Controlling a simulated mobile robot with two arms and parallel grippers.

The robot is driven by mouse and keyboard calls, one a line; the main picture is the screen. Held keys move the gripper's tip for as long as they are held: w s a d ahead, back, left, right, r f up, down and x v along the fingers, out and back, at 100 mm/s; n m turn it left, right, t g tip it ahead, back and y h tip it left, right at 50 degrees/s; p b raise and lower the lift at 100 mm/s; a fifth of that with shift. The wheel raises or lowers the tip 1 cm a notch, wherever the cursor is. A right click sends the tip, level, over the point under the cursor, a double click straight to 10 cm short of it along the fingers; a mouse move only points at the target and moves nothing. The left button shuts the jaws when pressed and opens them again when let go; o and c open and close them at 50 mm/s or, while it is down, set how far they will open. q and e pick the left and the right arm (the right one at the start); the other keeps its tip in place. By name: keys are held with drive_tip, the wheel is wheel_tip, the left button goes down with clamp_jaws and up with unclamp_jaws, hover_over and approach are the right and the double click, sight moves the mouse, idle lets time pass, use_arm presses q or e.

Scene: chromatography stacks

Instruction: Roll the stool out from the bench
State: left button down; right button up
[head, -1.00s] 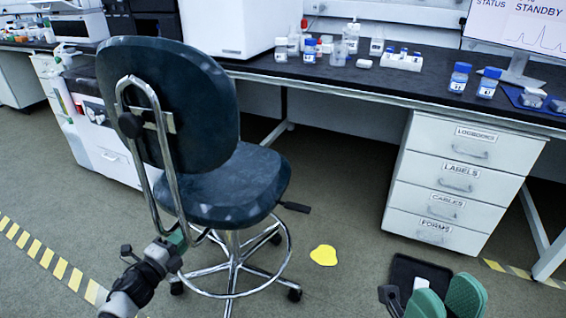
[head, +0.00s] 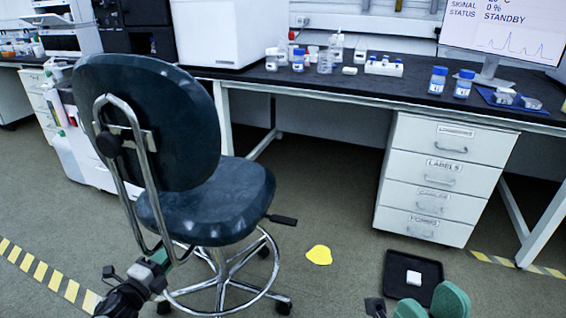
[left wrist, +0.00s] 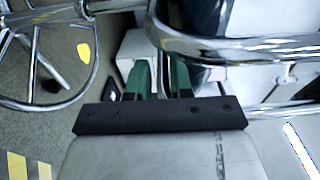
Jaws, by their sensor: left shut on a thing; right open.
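The stool has a dark blue backrest (head: 150,120), a round seat (head: 225,205) and a chrome base with a foot ring and casters. It stands in front of the bench (head: 330,82), its back toward me. My left gripper (head: 160,260) is shut on the chrome tube of the backrest frame, low on its side. In the left wrist view its green fingers (left wrist: 160,76) straddle a chrome tube; the foot ring shows at left. My right gripper (head: 434,304) is open and empty at the bottom edge, partly cut off.
A yellow patch (head: 319,255) lies on the floor right of the stool. A black tray (head: 398,262) with a white item lies farther right. A drawer cabinet (head: 440,180) stands under the bench. Striped floor tape (head: 45,277) runs at left.

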use_arm(q)
drive_tip(key=shift+w+b, duration=0.15)
drive_tip(key=shift+b, duration=0.35)
drive_tip(key=c, duration=1)
unclamp_jaws()
drive_tip(key=shift+o, duration=0.4)
drive_tip(key=shift+f, duration=0.2)
drive_tip(key=shift+s, duration=0.25)
